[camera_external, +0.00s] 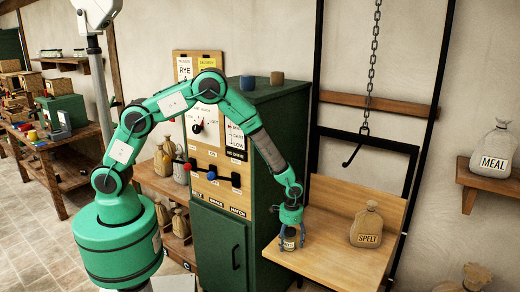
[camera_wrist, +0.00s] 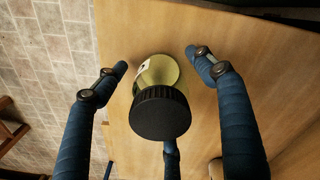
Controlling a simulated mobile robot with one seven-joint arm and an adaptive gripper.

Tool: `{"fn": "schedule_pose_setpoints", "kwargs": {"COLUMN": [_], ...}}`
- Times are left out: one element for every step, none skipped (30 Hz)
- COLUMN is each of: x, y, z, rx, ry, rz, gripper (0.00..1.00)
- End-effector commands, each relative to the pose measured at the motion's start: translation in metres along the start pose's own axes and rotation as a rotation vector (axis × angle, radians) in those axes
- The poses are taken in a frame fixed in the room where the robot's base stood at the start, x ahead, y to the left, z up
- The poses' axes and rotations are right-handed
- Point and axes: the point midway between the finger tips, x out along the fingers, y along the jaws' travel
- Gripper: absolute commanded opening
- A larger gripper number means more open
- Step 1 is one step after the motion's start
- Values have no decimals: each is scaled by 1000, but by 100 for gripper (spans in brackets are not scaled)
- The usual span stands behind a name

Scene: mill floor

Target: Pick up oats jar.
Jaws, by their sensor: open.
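The oats jar has a black ribbed lid and a yellowish body with a pale label. It stands on the wooden platform (camera_external: 325,245) near its left front edge. In the wrist view the jar (camera_wrist: 160,110) sits between my fingers, lid toward the camera. In the external view the jar (camera_external: 290,242) is partly covered by my fingers. My gripper (camera_external: 291,232) is open and points down around the jar. In the wrist view my gripper (camera_wrist: 160,75) has blue fingers on the left, right and below, with gaps visible at left and right. Whether the lower finger touches the jar I cannot tell.
A sack marked SPELT (camera_external: 367,224) stands on the platform to the right of the jar. A green cabinet (camera_external: 260,150) rises close behind and left of my gripper. A chain with a hook (camera_external: 355,148) hangs above the platform. The platform's middle is clear.

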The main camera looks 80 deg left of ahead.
Motion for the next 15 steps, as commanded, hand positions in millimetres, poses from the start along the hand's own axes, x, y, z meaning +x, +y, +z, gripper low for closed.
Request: {"fn": "schedule_pose_setpoints", "kwargs": {"x": [0, 0, 0, 0, 0, 0, 0, 0, 0, 0, 0, 0, 0, 0, 0], "y": [0, 0, 0, 0, 0, 0, 0, 0, 0, 0, 0, 0, 0, 0, 0], "z": [0, 0, 0, 0, 0, 0, 0, 0, 0, 0, 0, 0, 0, 0, 0], "rx": [0, 0, 0, 0, 0, 0, 0, 0, 0, 0, 0, 0, 0, 0, 0], "ry": [0, 0, 0, 0, 0, 0, 0, 0, 0, 0, 1, 1, 1, 1, 1], "rz": [0, 0, 0, 0, 0, 0, 0, 0, 0, 0, 0, 0, 0, 0, 0], "gripper": [70, 64, 56, 50, 44, 36, 30, 24, 16, 11, 11, 11, 11, 11, 11]}}
